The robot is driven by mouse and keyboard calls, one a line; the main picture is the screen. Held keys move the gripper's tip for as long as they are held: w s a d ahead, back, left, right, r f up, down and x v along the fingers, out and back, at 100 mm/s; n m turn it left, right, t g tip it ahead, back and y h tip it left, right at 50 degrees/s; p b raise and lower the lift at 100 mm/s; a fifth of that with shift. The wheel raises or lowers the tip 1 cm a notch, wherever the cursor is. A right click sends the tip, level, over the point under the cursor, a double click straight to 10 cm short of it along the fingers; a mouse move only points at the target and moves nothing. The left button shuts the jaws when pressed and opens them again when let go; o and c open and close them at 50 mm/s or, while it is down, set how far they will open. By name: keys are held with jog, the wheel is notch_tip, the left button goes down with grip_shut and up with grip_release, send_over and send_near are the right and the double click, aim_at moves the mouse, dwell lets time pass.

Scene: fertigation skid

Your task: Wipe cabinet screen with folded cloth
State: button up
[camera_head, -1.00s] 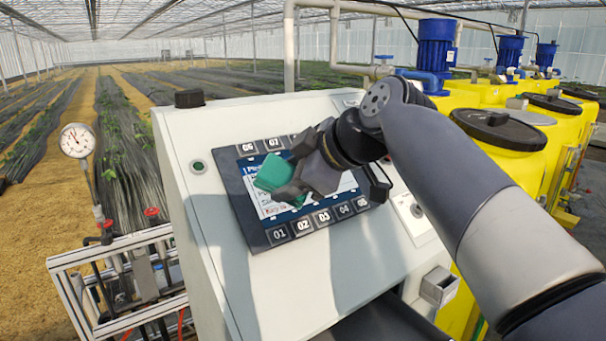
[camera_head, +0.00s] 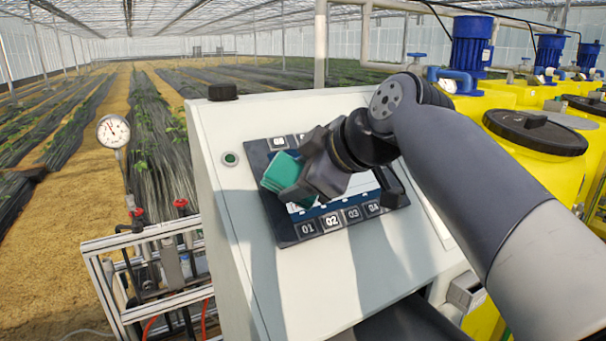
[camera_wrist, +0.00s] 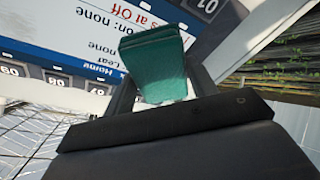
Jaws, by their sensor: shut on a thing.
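A green folded cloth (camera_head: 281,172) is held in my gripper (camera_head: 291,184), which is shut on it. The cloth also shows in the wrist view (camera_wrist: 158,65), between the dark fingers. The cabinet screen (camera_head: 358,188) is a dark-framed panel with a lit display and numbered keys, set in the sloped face of the white cabinet (camera_head: 380,265). The cloth is over the left part of the screen. I cannot tell whether it touches the surface. My gripper and arm hide the middle and upper right of the screen. In the wrist view, upside-down screen text (camera_wrist: 95,35) shows beside the cloth.
A green button (camera_head: 230,158) is left of the screen, and a black knob (camera_head: 222,91) is on the cabinet top. A pressure gauge (camera_head: 113,131) and pipe frame (camera_head: 150,270) stand at left. Yellow tanks (camera_head: 535,165) with blue motors (camera_head: 472,52) stand at right.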

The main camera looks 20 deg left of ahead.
jog(key=shift+s+d+r+p, duration=0.4)
jog(key=shift+d+r, duration=0.1)
jog(key=shift+r, duration=0.2)
jog(key=shift+s+d+r+p, duration=0.25)
jog(key=shift+s+d+r, duration=0.2)
jog(key=shift+r, duration=0.3)
jog(key=shift+s+d+r+p, duration=0.35)
jog(key=shift+d+r, duration=0.2)
jog(key=shift+r, duration=0.15)
jog(key=shift+r, duration=0.15)
jog(key=p+v, duration=0.1)
jog(key=v, duration=0.1)
jog(key=shift+s+r, duration=0.3)
jog(key=shift+r, duration=0.1)
jog(key=shift+w+a+f+b, duration=0.3)
jog(key=shift+a+f+b, duration=0.1)
jog(key=shift+f, duration=0.25)
jog(key=shift+w+a+f+b, duration=0.35)
jog(key=shift+a+f, duration=0.05)
jog(key=shift+f, duration=0.2)
jog(key=shift+w+a+f+b, duration=0.3)
jog(key=shift+a+f+b, duration=0.1)
jog(key=shift+f, duration=0.25)
jog(key=shift+b+x, duration=0.35)
jog(key=shift+x, duration=0.6)
